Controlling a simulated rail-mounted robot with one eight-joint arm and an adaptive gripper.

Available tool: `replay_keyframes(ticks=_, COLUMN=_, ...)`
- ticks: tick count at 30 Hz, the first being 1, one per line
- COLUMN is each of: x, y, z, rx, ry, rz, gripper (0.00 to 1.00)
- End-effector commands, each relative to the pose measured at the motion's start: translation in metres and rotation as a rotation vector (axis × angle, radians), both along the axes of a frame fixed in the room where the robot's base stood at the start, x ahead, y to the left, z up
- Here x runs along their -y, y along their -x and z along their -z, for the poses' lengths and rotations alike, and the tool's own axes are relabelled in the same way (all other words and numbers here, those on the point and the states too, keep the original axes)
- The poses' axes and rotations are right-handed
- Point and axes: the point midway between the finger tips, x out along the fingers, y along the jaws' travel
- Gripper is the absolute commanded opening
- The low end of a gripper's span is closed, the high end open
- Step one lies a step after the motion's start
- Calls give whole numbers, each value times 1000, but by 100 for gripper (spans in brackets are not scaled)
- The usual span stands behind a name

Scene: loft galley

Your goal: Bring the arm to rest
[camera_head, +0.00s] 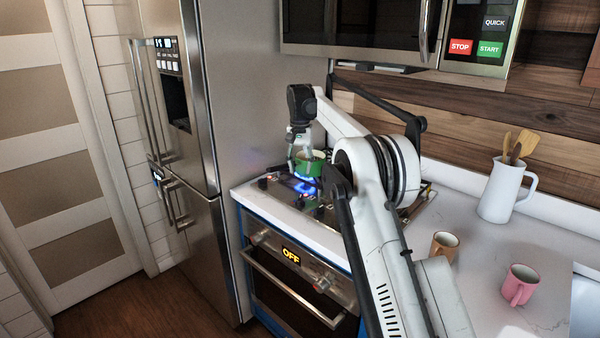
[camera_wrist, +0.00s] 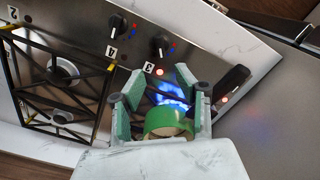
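My gripper (camera_wrist: 158,78) points down over the stove top (camera_wrist: 88,135), its two fingers spread apart with a gap between them. In the wrist view a green, round, open-topped vessel (camera_wrist: 168,122) lies between the fingers in the picture, partly hidden by my gripper's body. I see no finger clearly closed on it. In the head view the green vessel (camera_head: 314,170) is upright at the burner, directly below my gripper (camera_head: 301,158). A blue flame (camera_head: 304,187) burns beside or under it. My arm reaches over the counter, bent at the elbow.
A microwave (camera_head: 360,25) hangs above the stove, close to my arm. A fridge (camera_head: 185,110) stands left. On the counter at right are a brown mug (camera_head: 444,246), a pink mug (camera_head: 520,285) and a white jug (camera_head: 503,190) with wooden utensils.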

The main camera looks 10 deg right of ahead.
Motion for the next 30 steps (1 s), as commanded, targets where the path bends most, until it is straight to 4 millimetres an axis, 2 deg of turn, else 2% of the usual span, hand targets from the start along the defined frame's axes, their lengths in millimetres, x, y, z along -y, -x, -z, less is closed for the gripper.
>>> replay_keyframes(ticks=8, x=0, y=1, z=-1, rx=1, ry=0, rz=-1, gripper=32)
replay_keyframes(ticks=14, x=0, y=15, z=-26, rx=28, ry=1, rz=-16, gripper=32)
replay_keyframes(ticks=23, x=-1, y=68, z=-86, rx=112, ry=4, rz=-64, gripper=32)
replay_keyframes(ticks=30, x=-1, y=123, z=-123, rx=179, ry=10, rz=-103, gripper=32)
